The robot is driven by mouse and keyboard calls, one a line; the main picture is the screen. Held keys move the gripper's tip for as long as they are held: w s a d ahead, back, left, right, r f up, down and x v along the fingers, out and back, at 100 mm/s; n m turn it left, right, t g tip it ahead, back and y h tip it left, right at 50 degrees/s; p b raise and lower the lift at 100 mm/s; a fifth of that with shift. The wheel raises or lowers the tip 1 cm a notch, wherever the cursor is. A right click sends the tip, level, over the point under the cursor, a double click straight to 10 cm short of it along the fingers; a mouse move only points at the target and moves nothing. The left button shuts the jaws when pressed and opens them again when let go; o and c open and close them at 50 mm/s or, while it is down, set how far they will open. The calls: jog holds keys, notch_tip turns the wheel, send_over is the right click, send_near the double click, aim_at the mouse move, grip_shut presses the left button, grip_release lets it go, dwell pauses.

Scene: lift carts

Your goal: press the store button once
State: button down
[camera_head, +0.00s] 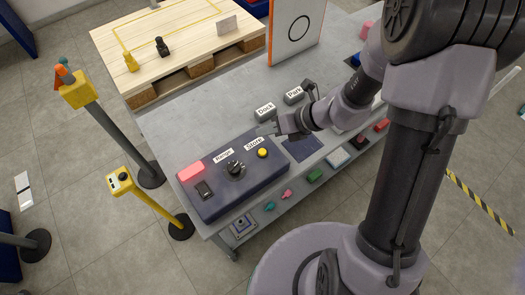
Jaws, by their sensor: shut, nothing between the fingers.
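The control box (215,205) is dark blue-grey and sits at the near left end of the grey table. The store button (262,153) is a small yellow round button near the box's right end, with a "Store" label (254,144) just behind it. My gripper (266,130) is shut and empty. Its tips point left, just behind the box's right end, close to the store button and seemingly apart from it. The height of the tips above the table cannot be told from this view.
On the box are a dark knob (235,168) with a "Range" label, a red block (190,172) and a black switch (204,190). "Dock" (265,110) and "Park" (294,95) blocks stand behind my gripper. A wooden pallet (120,42) lies beyond; yellow posts stand left.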

aim_at(265, 153)
notch_tip(265, 153, down, 8)
jog(key=b, duration=0.6)
jog(key=shift+r, duration=0.15)
jog(key=shift+b, duration=0.3)
dwell(1.2)
jog(key=shift+f, duration=0.4)
jog(key=shift+f+b, duration=0.4)
jog(key=shift+b, duration=0.15)
jog(key=shift+r, duration=0.15)
dwell(0.4)
jog(key=shift+r+p, duration=0.65)
jog(key=shift+p, duration=0.15)
notch_tip(265, 153, up, 5)
jog(key=p, duration=0.5)
jog(key=shift+r, duration=0.15)
